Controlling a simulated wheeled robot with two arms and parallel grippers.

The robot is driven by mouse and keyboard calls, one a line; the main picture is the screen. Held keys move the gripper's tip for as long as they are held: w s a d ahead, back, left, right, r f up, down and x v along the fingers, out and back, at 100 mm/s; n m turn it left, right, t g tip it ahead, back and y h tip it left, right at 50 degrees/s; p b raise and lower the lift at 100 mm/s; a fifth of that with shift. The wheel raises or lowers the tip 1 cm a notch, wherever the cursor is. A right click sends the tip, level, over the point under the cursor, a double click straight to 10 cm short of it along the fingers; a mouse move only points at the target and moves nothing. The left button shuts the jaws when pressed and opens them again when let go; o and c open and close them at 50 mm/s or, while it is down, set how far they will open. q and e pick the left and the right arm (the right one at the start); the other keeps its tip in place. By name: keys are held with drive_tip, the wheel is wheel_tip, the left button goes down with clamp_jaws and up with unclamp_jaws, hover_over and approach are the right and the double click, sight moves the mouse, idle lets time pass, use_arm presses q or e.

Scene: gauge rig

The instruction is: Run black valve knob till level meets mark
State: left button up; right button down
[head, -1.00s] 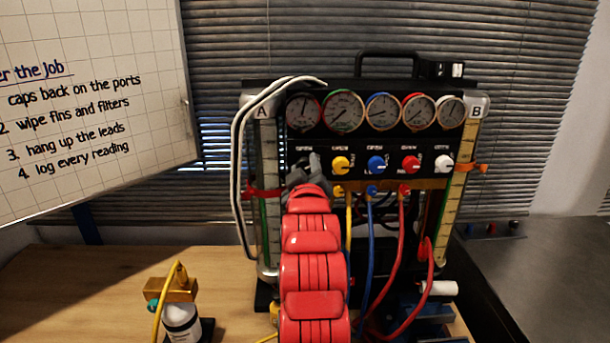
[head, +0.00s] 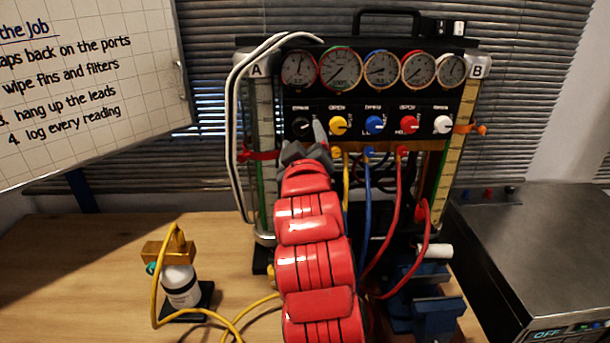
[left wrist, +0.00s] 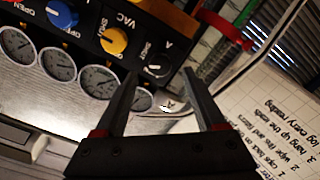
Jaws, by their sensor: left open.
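The black valve knob (head: 301,126) is at the left end of the knob row on the gauge panel. In the left wrist view the black knob (left wrist: 158,67) shows between and beyond the fingertips. My left gripper (head: 303,143) is open and empty, just in front of and slightly below the knob; I see no contact. Its open fingers also show in the left wrist view (left wrist: 160,76). Sight tube A (head: 264,125) stands left of the panel with a red clamp (head: 262,156) around it. The liquid level in it is too unclear to read. My right gripper is out of view.
Yellow (head: 339,125), blue (head: 374,124), red (head: 408,124) and white (head: 442,125) knobs sit right of the black one. Coloured hoses hang below. Tube B (head: 456,160) with an orange clamp stands at right. A small bottle (head: 181,287) stands on the bench at left.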

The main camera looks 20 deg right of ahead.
use_arm(q)
drive_tip(key=b+v, duration=0.2)
drive_tip(key=v, duration=1)
